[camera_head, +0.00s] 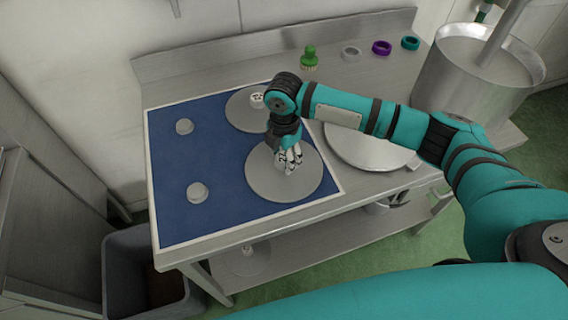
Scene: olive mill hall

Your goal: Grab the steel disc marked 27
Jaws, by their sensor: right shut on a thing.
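A grey steel disc (262,186) lies over the blue mat (225,225) near its right edge. My right gripper (288,164) comes down over the disc's middle and is shut on its centre knob, which the fingers mostly hide. Part of a dark number shows between the fingers but I cannot read it fully. I cannot tell whether the disc touches the mat. A second grey disc (240,111) lies behind, with a white numbered knob (257,100), partly hidden by my arm. A third disc (241,262) lies on the lower shelf, its number unclear. My left gripper is out of view.
Two small pale round pieces (184,127) (197,192) sit on the mat's left. A large shiny round plate (365,155) lies right of the mat, under my arm. A green brush (309,58) and several rings (381,47) stand behind. A steel vat (470,88) stands right.

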